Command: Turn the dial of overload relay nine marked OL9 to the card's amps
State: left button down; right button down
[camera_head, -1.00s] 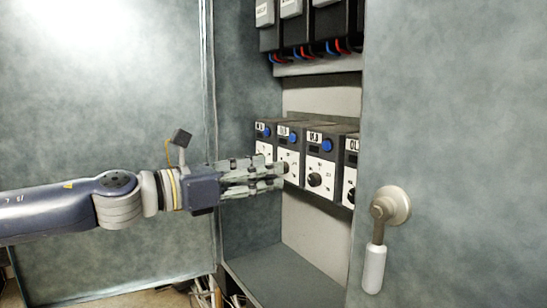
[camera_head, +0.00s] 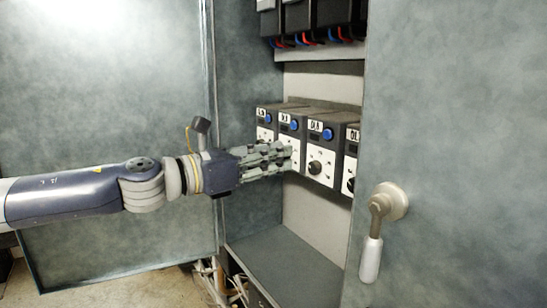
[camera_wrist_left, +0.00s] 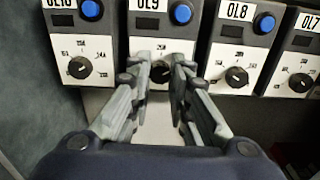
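Relay OL9 (camera_wrist_left: 148,23) is a dark box with a white dial plate and a blue button. It sits between OL10 (camera_wrist_left: 62,22) and OL8 (camera_wrist_left: 238,22). Its black dial (camera_wrist_left: 160,75) shows between the two fingers of my left gripper (camera_wrist_left: 161,64), one finger on each side; contact and the pointer's setting cannot be made out. In the head view, my left gripper (camera_head: 290,157) reaches in from the left and hides the OL9 dial; part of the relay (camera_head: 288,121) shows above it. The amps card is not identifiable. My right gripper is not in view.
OL7 (camera_wrist_left: 303,42) stands to the right of OL8. Wired dark units (camera_head: 330,15) hang above the relay row. A grey cabinet panel with a lever handle (camera_head: 374,240) stands on the right. The cabinet floor (camera_head: 280,265) below the relays is clear.

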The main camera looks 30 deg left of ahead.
pick_arm(q)
jog(key=shift+n, duration=0.5)
jog(key=shift+r+n, duration=0.1)
jog(key=shift+n, duration=17.6)
jog(key=shift+r, duration=0.1)
jog(key=c, duration=1.5)
grip_release()
